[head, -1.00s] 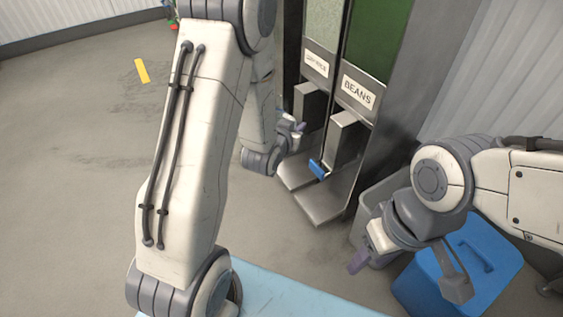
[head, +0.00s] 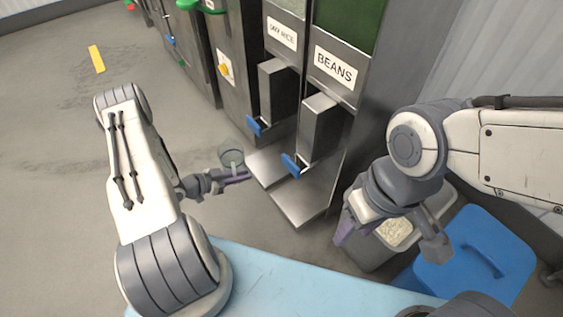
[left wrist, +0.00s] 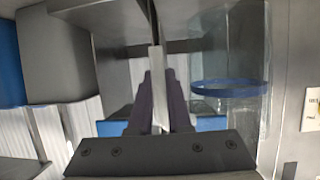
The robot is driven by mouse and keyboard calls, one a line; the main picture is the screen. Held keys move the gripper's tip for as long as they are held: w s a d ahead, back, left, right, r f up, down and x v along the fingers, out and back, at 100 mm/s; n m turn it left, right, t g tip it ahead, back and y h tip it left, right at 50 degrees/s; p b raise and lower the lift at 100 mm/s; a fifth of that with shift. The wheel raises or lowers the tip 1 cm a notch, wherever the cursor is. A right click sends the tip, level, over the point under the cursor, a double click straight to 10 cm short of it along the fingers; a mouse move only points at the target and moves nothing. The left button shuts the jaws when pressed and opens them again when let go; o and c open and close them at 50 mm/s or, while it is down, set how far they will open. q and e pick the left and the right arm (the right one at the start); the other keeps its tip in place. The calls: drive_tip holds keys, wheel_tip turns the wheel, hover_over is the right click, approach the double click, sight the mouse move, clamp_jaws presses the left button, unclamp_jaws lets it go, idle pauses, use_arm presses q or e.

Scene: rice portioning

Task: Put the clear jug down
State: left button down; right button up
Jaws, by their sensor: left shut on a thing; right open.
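The clear jug (head: 231,157) is up in front of the dispensers, left of their metal trays in the head view. My left gripper (head: 240,178) is shut on its handle. In the left wrist view the closed fingers (left wrist: 158,100) grip a pale upright handle, with the see-through jug (left wrist: 236,118) and a blue ring around it to the right. I cannot tell whether anything is in it. My right gripper (head: 390,243) is open and empty, above a grey bin.
The dispenser labelled BEANS (head: 335,70) and the rice dispenser (head: 281,35) have blue levers and metal trays (head: 300,200). A grey bin (head: 370,252) with pale grains and a blue box (head: 480,255) stand at right. A light blue surface (head: 300,275) is in front, its visible part clear.

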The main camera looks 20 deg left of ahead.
use_arm(q)
drive_tip(key=w+d+b, duration=0.7)
drive_tip(key=w+d, duration=0.4)
drive_tip(key=w, duration=0.3)
drive_tip(key=f+b, duration=0.6)
drive_tip(key=f, duration=0.1)
drive_tip(key=shift+s+a+f, duration=0.1)
drive_tip(key=shift+a, duration=0.1)
drive_tip(key=shift+d+b, duration=0.1)
drive_tip(key=shift+b, duration=0.2)
drive_tip(key=c, duration=0.9)
unclamp_jaws()
drive_tip(key=shift+o, duration=0.2)
